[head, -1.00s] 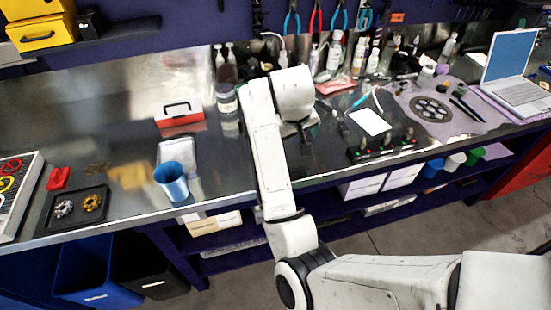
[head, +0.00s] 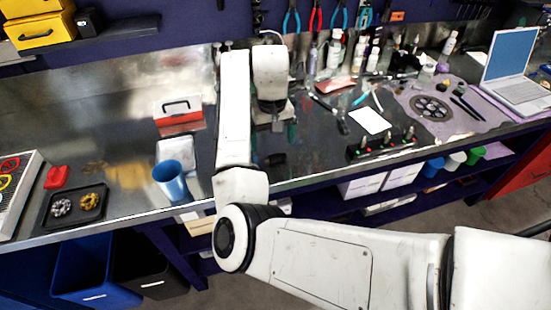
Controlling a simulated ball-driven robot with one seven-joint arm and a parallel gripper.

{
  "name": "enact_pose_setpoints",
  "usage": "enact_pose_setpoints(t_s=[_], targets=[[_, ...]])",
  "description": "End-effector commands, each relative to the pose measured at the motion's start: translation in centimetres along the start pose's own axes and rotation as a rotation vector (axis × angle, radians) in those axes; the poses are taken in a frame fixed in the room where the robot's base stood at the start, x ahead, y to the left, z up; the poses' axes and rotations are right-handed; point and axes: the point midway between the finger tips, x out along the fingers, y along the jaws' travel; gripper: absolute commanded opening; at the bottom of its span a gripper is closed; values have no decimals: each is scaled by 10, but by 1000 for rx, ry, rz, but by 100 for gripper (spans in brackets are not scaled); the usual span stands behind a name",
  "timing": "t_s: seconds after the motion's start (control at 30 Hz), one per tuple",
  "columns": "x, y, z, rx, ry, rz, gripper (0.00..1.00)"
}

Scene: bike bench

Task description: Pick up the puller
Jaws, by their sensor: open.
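My gripper (head: 276,126) is over the middle of the bench, pointing down, in the head view. Its fingers are small and dark under the white wrist, apart from each other, with nothing seen held between them. I cannot single out the puller for certain. A dark slim tool (head: 322,103) lies on the bench just right of my gripper, but I cannot tell if it is the puller. My arm and wrist hide part of the bench behind and below them.
A blue cup (head: 171,181), a red-and-white box (head: 178,109) and a black tray (head: 55,223) with small metal parts stand left. A rack with red and green ends (head: 380,146), a white card (head: 370,121) and a laptop (head: 513,70) are right. Bottles line the back.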

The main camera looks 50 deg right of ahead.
Motion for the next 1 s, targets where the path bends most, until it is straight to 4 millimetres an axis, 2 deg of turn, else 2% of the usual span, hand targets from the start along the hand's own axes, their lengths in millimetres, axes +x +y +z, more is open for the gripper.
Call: enact_pose_setpoints(t_s=[0.17,0.4,0.7,1.0], targets=[[15,4,0,0,-4,0,96],[47,7,-1,-1,-3,1,96],[53,7,-1,0,1,1,96],[53,7,-1,0,1,0,68]])
